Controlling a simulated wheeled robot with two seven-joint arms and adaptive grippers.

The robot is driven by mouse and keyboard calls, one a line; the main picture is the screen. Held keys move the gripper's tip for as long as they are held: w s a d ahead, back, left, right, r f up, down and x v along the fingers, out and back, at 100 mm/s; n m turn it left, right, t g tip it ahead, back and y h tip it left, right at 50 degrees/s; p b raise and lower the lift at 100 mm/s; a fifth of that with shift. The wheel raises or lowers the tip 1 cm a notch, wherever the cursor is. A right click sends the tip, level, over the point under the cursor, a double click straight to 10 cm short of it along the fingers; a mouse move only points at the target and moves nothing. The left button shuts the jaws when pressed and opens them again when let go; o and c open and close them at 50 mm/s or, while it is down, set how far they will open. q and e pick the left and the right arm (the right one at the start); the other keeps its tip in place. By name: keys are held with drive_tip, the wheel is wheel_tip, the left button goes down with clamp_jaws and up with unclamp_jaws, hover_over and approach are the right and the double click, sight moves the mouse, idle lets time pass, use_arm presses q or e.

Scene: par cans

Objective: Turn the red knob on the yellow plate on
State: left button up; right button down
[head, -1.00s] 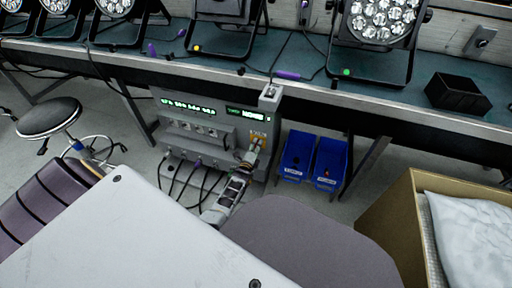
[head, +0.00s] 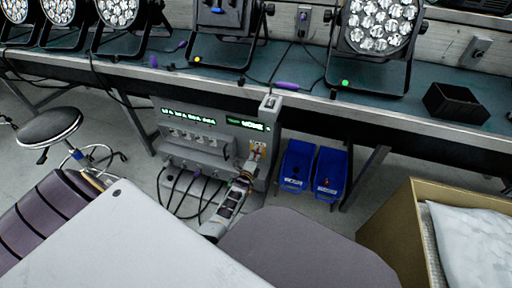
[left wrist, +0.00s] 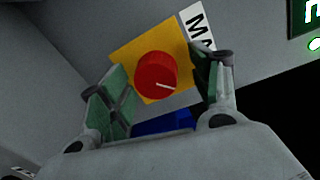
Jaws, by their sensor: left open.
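The red knob (left wrist: 156,72) sits on the yellow plate (left wrist: 125,57), between the fingers of my left gripper in the left wrist view. A white mark on the knob points right and slightly down there. My left gripper (left wrist: 152,84) is open, one finger on each side of the knob. I cannot tell whether either finger touches it. In the head view, the yellow plate (head: 259,147) is at the right of the grey cabinet's front (head: 222,150), and my left gripper (head: 249,164) is close in front of it, hiding the knob. My right gripper is not in view.
A lettered white label (left wrist: 199,27) is beside the plate. Cables hang from the cabinet's lower front. Blue bins (head: 298,165) stand to its right. The bench (head: 420,118) with par cans (head: 380,25) is above. A cardboard box (head: 402,212) is at right, a stool (head: 50,127) at left.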

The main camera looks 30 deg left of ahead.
sight(258, 142)
use_arm(q)
drive_tip(key=shift+r, duration=1.05)
drive_tip(key=shift+o, duration=0.5)
drive_tip(key=shift+w+r, duration=0.2)
drive_tip(key=shift+r, duration=0.65)
drive_tip(key=shift+w+r, duration=0.15)
drive_tip(key=shift+r, duration=0.65)
drive_tip(key=shift+o, duration=0.6)
drive_tip(key=shift+r, duration=0.35)
drive_tip(key=shift+o, duration=0.8)
drive_tip(key=shift+s+r, duration=0.25)
drive_tip(key=shift+r, duration=1.6)
drive_tip(key=shift+c, duration=0.6)
drive_tip(key=shift+r, duration=0.15)
drive_tip(key=shift+c, duration=1.3)
drive_tip(key=shift+s+f, duration=0.1)
drive_tip(key=shift+f, duration=0.15)
drive_tip(key=shift+s, duration=0.1)
